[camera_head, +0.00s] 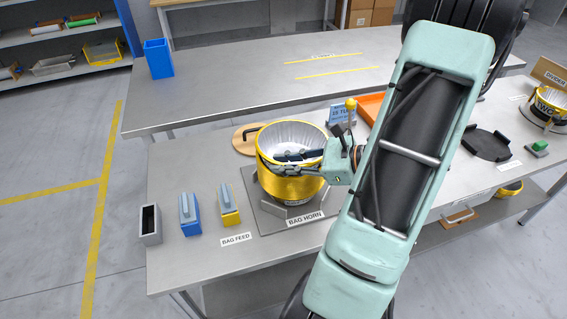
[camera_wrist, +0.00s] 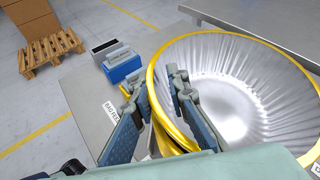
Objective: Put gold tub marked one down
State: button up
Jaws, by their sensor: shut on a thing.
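A gold tub (camera_head: 292,183) with a bright silvery inside is over the grey plate (camera_head: 258,218) labelled BAG HORN, left of my arm; I cannot read its own mark or tell whether its base touches the plate. It also fills the right of the wrist view (camera_wrist: 230,85). My gripper (camera_head: 292,156) reaches in from the right at the tub's rim. In the wrist view my gripper (camera_wrist: 158,100) has one finger inside the tub and one outside, with the wall pinched between them.
A grey box (camera_head: 150,224), a blue block (camera_head: 190,215) and a yellow block (camera_head: 229,205) stand left, by BAG FEED. A round wooden board (camera_head: 247,138) lies behind the tub. Another gold tub (camera_head: 546,110) stands far right. A blue bin (camera_head: 158,58) stands on the back table.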

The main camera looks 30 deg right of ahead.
jog(key=shift+f+b, duration=0.55)
jog(key=o, duration=0.8)
jog(key=shift+r+p, duration=0.55)
jog(key=v, duration=1.2)
jog(key=shift+r, duration=0.1)
